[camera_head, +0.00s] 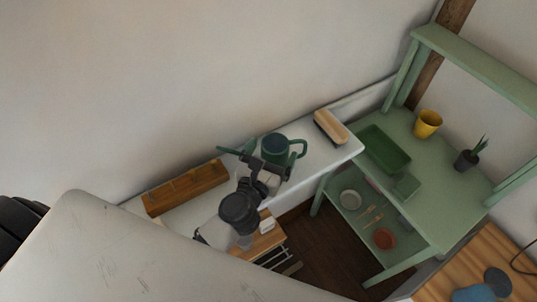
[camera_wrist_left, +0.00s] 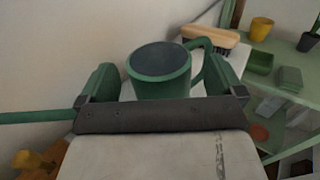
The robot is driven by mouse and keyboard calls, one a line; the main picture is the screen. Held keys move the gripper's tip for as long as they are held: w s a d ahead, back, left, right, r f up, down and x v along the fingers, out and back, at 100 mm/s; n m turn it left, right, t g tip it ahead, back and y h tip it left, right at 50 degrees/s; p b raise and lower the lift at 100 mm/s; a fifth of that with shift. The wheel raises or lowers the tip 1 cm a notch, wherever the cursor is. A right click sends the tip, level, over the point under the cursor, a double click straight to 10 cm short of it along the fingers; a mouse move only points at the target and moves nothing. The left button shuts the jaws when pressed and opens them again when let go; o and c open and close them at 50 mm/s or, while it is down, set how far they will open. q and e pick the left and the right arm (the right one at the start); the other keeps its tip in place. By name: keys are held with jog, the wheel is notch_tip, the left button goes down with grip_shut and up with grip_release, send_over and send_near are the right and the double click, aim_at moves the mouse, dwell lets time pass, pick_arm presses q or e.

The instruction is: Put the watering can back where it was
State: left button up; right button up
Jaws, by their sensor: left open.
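The green watering can (camera_head: 275,147) stands upright on a narrow white shelf (camera_head: 318,157) along the wall. Its handle points right and its long spout points left. My left gripper (camera_head: 264,163) is open at the near side of the can. In the left wrist view, the can (camera_wrist_left: 160,72) sits between the two open fingers, with the spout (camera_wrist_left: 35,117) passing out to the left and the handle behind the right finger. I cannot tell whether the fingers touch it. My right gripper is not in view.
A wooden brush (camera_head: 330,127) lies right of the can, and a wooden box (camera_head: 186,187) stands to its left. A green potting bench (camera_head: 440,185) at right holds a green tray (camera_head: 384,150), a yellow pot (camera_head: 427,124) and a potted plant (camera_head: 470,157). A large white surface (camera_head: 110,250) fills the lower left.

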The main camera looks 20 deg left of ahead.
pick_arm(q)
jog(key=shift+s+r, duration=0.1)
jog(key=shift+r, duration=0.05)
jog(key=s+b, duration=0.1)
jog(key=s, duration=0.2)
jog(key=s+b, duration=0.1)
jog(key=s, duration=0.3)
jog(key=s+b, duration=0.2)
jog(key=s, duration=0.2)
jog(key=shift+a+f, duration=0.2)
jog(key=shift+a, duration=0.1)
jog(key=shift+s+r, duration=0.15)
jog(key=shift+s, duration=0.3)
